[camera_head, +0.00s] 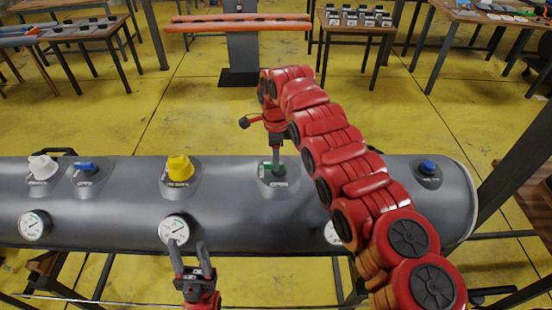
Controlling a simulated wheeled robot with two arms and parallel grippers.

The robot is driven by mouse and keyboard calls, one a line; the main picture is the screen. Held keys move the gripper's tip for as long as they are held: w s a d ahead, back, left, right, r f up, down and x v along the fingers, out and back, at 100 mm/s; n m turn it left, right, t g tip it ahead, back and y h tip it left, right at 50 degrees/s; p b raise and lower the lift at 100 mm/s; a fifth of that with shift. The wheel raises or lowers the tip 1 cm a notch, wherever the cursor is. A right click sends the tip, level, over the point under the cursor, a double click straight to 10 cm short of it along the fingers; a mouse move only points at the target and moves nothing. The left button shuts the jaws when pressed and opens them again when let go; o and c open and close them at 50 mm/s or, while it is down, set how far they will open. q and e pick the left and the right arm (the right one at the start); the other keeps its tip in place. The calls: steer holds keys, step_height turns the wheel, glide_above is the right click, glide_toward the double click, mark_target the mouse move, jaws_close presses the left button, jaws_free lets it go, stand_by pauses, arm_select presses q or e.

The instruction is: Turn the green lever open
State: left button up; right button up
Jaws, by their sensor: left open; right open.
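The green lever (280,166) sits on a raised mount on top of the grey tube (120,225). My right gripper (274,162), at the end of the red arm that comes in from the right, points down at the lever and partly hides it. Its fingers are at the lever; I cannot tell whether they touch it. My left gripper (190,258) is open and empty at the bottom, with its fingertips in front of the tube, just below a round gauge (174,230).
A yellow knob (179,168), a blue lever (84,167) and a white knob (42,167) stand left of the green lever. A blue knob (428,167) is at the right end. Another gauge (35,225) is at left. Tables stand behind on yellow floor.

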steer(key=shift+s+f, duration=0.1)
steer(key=shift+f, duration=0.7)
jaws_close()
